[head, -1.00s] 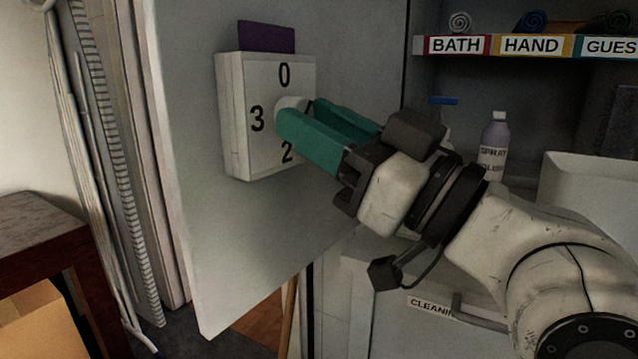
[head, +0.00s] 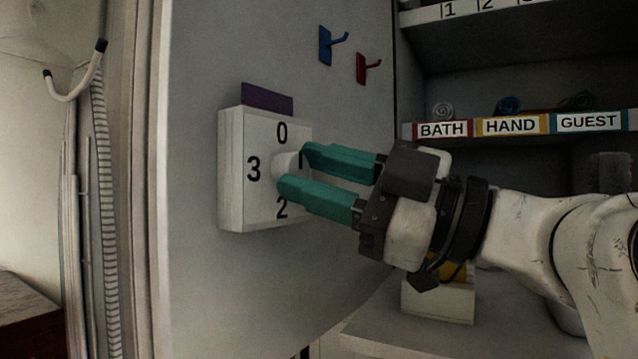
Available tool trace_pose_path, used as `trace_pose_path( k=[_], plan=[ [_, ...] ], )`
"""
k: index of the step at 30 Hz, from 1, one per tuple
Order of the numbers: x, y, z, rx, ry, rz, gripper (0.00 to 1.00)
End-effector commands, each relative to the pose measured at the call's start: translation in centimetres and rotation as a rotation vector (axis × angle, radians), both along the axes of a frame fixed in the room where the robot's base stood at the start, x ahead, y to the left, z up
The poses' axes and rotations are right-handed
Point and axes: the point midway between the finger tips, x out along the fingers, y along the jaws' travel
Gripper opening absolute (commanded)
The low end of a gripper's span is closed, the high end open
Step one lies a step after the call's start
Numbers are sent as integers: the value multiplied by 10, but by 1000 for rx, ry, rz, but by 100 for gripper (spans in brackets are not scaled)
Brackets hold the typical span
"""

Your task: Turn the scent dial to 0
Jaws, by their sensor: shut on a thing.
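The scent dial is a white knob (head: 286,164) in the middle of a white box (head: 232,170) on the grey door panel.
A purple piece (head: 267,98) sticks up behind the box top. Blue (head: 326,46) and red (head: 363,68) hooks are on the panel above right. Labelled shelves (head: 520,127) with rolled towels stand at right. A white bin (head: 438,301) is below my gripper.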

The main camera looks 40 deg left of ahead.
Motion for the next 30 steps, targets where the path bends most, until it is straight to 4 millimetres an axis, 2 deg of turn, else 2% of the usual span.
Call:
trace_pose_path(
  k=[15,16,23,30],
  plan=[
    [0,1,-2,-4,-17,1,5],
    [0,1,-2,-3,-17,0,38],
    [0,1,-1,-1,-17,0,60],
    [0,0,0,0,-16,-1,61]
  ],
)
